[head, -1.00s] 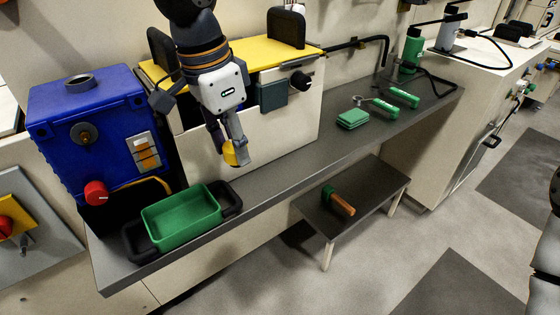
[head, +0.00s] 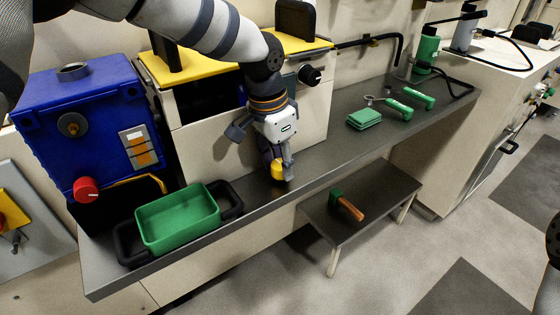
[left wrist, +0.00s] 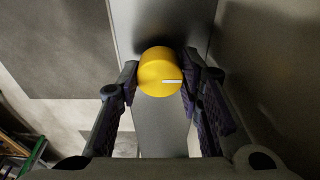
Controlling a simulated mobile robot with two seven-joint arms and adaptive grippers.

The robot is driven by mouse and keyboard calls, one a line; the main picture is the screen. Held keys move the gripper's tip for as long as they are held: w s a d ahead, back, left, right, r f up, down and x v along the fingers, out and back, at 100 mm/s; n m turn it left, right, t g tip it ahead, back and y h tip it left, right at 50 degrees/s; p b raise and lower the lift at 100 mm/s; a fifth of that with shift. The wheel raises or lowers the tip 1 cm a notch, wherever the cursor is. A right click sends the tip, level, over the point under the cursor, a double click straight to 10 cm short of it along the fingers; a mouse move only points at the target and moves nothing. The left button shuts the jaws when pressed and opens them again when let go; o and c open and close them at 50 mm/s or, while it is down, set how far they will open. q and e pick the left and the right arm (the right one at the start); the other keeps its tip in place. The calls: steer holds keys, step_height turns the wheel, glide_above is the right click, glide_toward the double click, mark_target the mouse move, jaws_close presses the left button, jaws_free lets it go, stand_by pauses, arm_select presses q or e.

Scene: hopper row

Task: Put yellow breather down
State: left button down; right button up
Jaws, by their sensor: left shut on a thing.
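The yellow breather (head: 277,170) is a small rounded yellow piece held low over the grey shelf, in front of the cream hopper. In the left wrist view the breather (left wrist: 160,72) shows a round yellow top with a white mark. My left gripper (head: 279,172) points down and is shut on it, one finger on each side; the fingers also show in the left wrist view (left wrist: 160,78). I cannot tell whether the breather touches the shelf. My right gripper is not in view.
The grey shelf (head: 320,152) is clear to the right of my gripper. A green tray (head: 178,222) stands at its left end, beside a blue hopper (head: 85,125). Green cloths (head: 364,119) and green-handled tools (head: 398,109) lie farther right. A low bench (head: 375,188) holds a brush (head: 347,205).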

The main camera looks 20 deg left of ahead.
arm_select(q)
steer(key=shift+f, duration=0.1)
steer(key=c, duration=1.4)
jaws_free()
steer(key=shift+f, duration=0.1)
steer(key=r, duration=0.4)
steer(key=s+r, duration=0.1)
steer(key=r, duration=0.3)
steer(key=a+r+p, duration=0.1)
steer(key=r, duration=0.3)
steer(key=shift+s+a+r, duration=0.1)
steer(key=shift+s, duration=0.15)
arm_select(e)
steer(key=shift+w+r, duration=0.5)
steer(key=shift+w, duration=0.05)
